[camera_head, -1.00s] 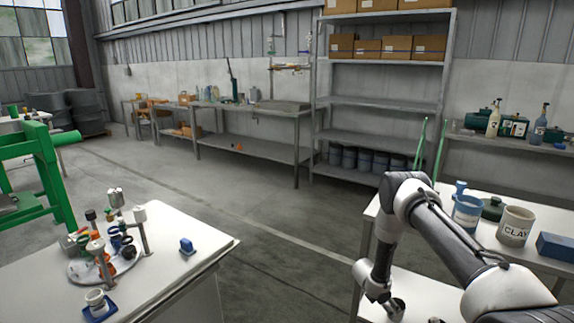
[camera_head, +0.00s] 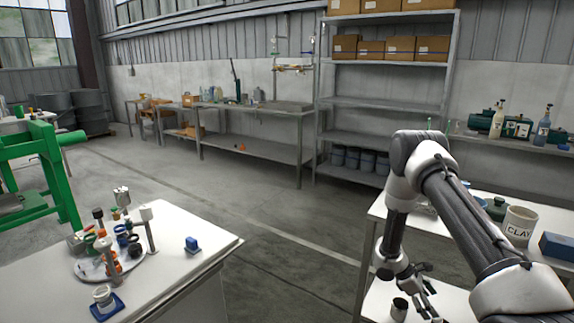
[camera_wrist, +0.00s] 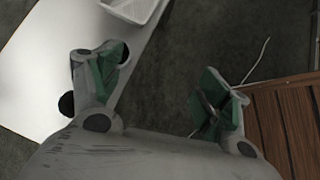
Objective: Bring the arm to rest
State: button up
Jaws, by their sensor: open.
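My gripper (camera_wrist: 160,85) is open and empty in the wrist view, its two green-padded fingers wide apart. Dark floor (camera_wrist: 165,65) shows between them. In the head view my arm rises from the lower right, bends at a high elbow and drops toward my gripper (camera_head: 424,284) at the lower right. It hangs in front of the right-hand white table (camera_head: 545,217); whether it touches anything there I cannot tell.
The right table holds a clay pot (camera_head: 517,226) and a blue block (camera_head: 556,246). In the wrist view a white tray (camera_wrist: 133,10) and brown slatted wood (camera_wrist: 285,115) lie below. The left table (camera_head: 180,283) carries a round holder with tools. Open floor (camera_head: 270,218) lies between.

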jog(key=s+r+m+g+y, duration=0.1)
jog(key=s+r+m, duration=0.15)
jog(key=r, duration=0.55)
jog(key=s+r+m+y, duration=0.1)
jog(key=s+r+m, duration=0.15)
jog(key=r, duration=0.55)
jog(key=s+a+r+m+t+y, duration=0.2)
jog(key=s+r, duration=0.5)
jog(key=r, duration=0.4)
jog(key=s+a+r+m+t+y, duration=0.2)
jog(key=s+a+r, duration=0.3)
jog(key=r, duration=0.6)
jog(key=s+a+r+m+t+y, duration=0.2)
jog(key=s+a+r+m+t, duration=0.2)
jog(key=s+r, duration=0.6)
notch_tip(320, 180, up, 2)
jog(key=shift+a+r, duration=0.1)
jog(key=shift+a, duration=0.05)
